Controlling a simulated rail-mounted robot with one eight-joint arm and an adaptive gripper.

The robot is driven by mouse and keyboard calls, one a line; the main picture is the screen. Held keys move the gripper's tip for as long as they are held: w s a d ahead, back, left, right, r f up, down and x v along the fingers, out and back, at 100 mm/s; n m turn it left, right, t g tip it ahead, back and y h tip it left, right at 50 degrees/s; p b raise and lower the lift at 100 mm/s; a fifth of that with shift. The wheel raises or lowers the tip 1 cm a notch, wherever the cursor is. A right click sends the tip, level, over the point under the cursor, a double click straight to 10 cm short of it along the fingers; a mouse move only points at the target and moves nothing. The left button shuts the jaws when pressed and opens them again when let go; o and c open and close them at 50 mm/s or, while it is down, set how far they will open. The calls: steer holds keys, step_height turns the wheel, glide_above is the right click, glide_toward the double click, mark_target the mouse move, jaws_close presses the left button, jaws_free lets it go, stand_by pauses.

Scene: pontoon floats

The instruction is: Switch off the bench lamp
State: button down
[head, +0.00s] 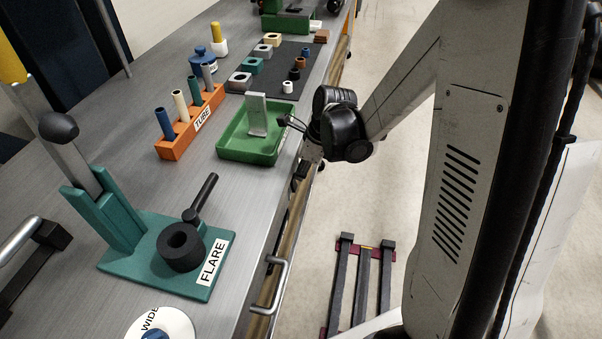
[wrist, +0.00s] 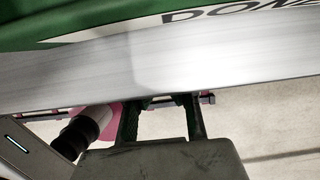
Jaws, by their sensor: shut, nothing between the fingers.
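I cannot make out a bench lamp or its switch in either view. My gripper (wrist: 163,101) is shut and empty. In the wrist view its dark fingers are at the bench's pale metal edge (wrist: 160,62), below the green tray. In the head view my arm reaches to the right side of the green tray (head: 232,155), and the fingertips are hard to make out there.
The tray holds an upright grey block (head: 257,114); its DONE label (wrist: 225,15) shows in the wrist view. An orange TUBE rack (head: 177,148) stands left of it. A teal FLARE tool (head: 150,262) is nearer. A dark mat (head: 289,75) with small parts lies beyond.

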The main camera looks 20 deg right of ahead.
steer(key=shift+d+r, duration=0.1)
steer(key=shift+r, duration=0.05)
steer(key=s+d+p+v, duration=0.1)
steer(key=p+v, duration=0.1)
steer(key=v, duration=0.9)
stand_by(0.3)
stand_by(0.4)
steer(key=s+a+r+n+t+h, duration=0.1)
steer(key=s+r+n, duration=0.4)
steer(key=n, duration=0.7)
steer(key=s+a+r+n+t+h, duration=0.2)
steer(key=s+a+r+n+t, duration=0.2)
steer(key=s+n, duration=0.5)
steer(key=r+n, duration=0.1)
steer(key=n, duration=0.2)
steer(key=shift+a+r+n, duration=0.2)
steer(key=shift+a+n, duration=0.2)
steer(key=shift+s, duration=0.1)
